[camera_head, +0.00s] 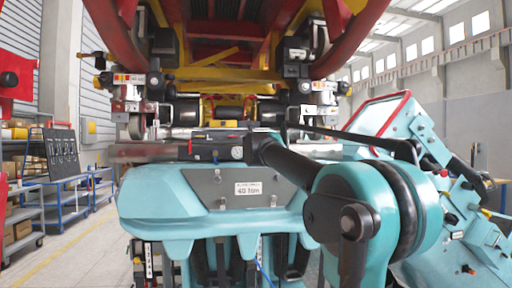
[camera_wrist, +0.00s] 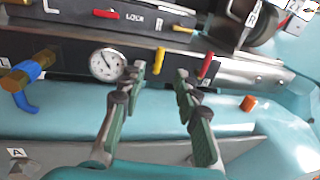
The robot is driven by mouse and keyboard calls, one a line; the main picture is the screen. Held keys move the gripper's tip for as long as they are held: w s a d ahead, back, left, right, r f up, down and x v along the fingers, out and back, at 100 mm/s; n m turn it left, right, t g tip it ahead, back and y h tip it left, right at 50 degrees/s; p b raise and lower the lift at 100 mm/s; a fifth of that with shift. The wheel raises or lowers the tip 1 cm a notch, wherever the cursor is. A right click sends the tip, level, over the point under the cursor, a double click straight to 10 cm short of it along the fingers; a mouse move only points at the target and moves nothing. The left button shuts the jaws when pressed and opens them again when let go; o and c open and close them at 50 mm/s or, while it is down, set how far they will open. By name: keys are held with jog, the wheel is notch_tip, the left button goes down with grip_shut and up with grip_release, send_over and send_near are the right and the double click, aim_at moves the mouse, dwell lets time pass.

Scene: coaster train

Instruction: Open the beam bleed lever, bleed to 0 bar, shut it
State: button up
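In the wrist view, a pressure gauge (camera_wrist: 107,65) with a white dial sits on the dark beam; its reading is too small to tell. A short yellow lever (camera_wrist: 160,61) hangs right of it, and a red lever (camera_wrist: 206,65) stands further right, tilted. No readable label shows which is the bleed lever. My gripper (camera_wrist: 160,72) is open, its fingertips just below the beam, with the yellow lever in line with the gap. Contact cannot be told. The gauge also shows in the head view (camera_head: 237,153), where my dark arm link hides part of the beam.
Along the upper rail are a red lever (camera_wrist: 105,14) by "LOCK" lettering and a yellow lever (camera_wrist: 183,29). A blue handle (camera_wrist: 25,101) juts out at left. An orange knob (camera_wrist: 248,103) sits at right. A teal housing (camera_head: 160,200) lies below the beam.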

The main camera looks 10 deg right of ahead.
jog(key=x, duration=0.8)
jog(key=shift+w, duration=0.15)
grip_shut()
